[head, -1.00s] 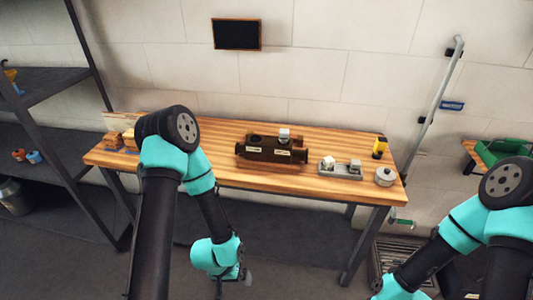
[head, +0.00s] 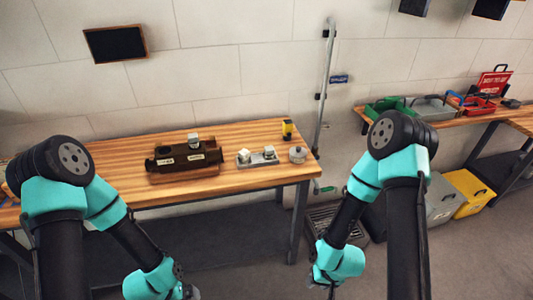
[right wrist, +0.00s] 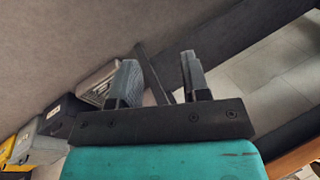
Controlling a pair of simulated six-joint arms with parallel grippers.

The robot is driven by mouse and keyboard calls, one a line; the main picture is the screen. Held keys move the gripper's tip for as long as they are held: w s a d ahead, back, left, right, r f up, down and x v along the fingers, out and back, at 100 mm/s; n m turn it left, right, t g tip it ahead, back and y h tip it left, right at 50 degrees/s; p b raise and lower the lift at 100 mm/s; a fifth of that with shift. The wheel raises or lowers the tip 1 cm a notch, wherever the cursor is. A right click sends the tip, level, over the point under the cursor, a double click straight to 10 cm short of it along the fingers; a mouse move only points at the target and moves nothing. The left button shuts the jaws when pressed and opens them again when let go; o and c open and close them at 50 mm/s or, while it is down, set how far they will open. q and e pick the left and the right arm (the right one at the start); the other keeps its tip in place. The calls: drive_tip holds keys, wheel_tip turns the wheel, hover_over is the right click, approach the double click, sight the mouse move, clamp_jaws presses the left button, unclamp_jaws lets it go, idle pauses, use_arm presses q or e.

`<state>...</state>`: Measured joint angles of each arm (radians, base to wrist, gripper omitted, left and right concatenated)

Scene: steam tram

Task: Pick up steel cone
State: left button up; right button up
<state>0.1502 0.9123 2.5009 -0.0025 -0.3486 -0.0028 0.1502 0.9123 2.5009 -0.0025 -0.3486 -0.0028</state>
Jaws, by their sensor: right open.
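On the wooden bench (head: 230,142), a dark brown block (head: 185,160) carries a small grey piece (head: 193,140). To its right a flat grey holder (head: 259,160) bears two small pale grey pieces (head: 243,155). A round grey lidded piece (head: 298,154) stands near the bench's right end. I cannot tell which of these, if any, is the steel cone. My right gripper (right wrist: 157,76) is open and empty in the right wrist view, low in front of the bench and away from these things. My left gripper (head: 188,293) is at the bottom edge, too small to read.
A small yellow and black item (head: 287,129) stands at the bench's back right. A second bench at the right holds a green bin (head: 388,110), a grey bin and red items. A grey box (head: 441,200) and a yellow box (head: 470,193) stand on the floor. A metal pole (head: 325,90) rises by the wall.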

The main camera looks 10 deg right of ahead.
idle(0.4)
drive_tip(key=o, duration=0.6)
